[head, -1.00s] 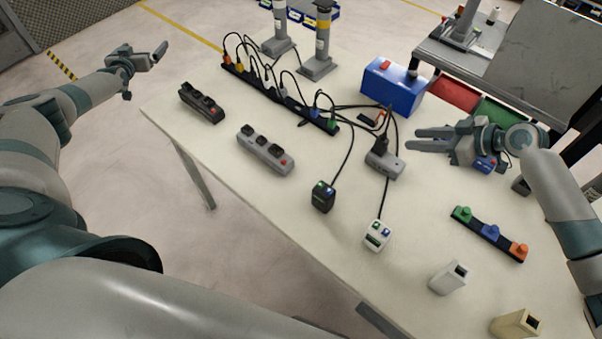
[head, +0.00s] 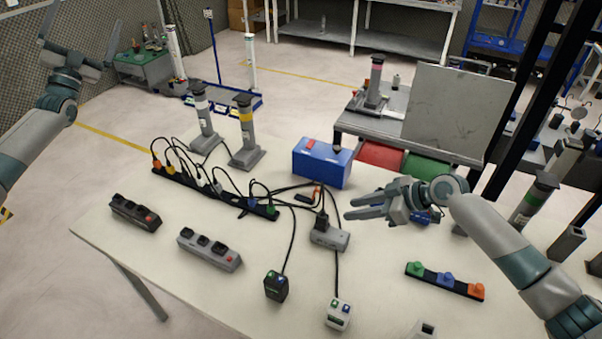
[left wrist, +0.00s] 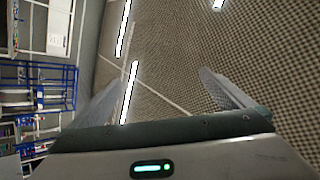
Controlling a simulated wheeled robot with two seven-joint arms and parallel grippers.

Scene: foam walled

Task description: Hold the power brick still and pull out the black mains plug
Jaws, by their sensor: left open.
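The grey power brick (head: 330,239) lies on the white table, right of centre in the head view. The black mains plug (head: 321,221) stands in its left end, with a black cord rising from it. My right gripper (head: 349,208) is just right of the plug and brick, fingers pointing left; its fingers look apart with nothing between them, and I see no contact. My left gripper (head: 82,35) is raised at the upper left, far from the brick. It is open and empty; its spread fingers also show in the left wrist view (left wrist: 160,85).
A black strip (head: 240,206) with several corded plugs lies behind and left. A blue box (head: 322,163) stands behind the brick. Dark (head: 135,212) and grey (head: 209,250) socket blocks, black (head: 276,287) and white (head: 338,315) adapters and a coloured-knob strip (head: 444,281) surround it.

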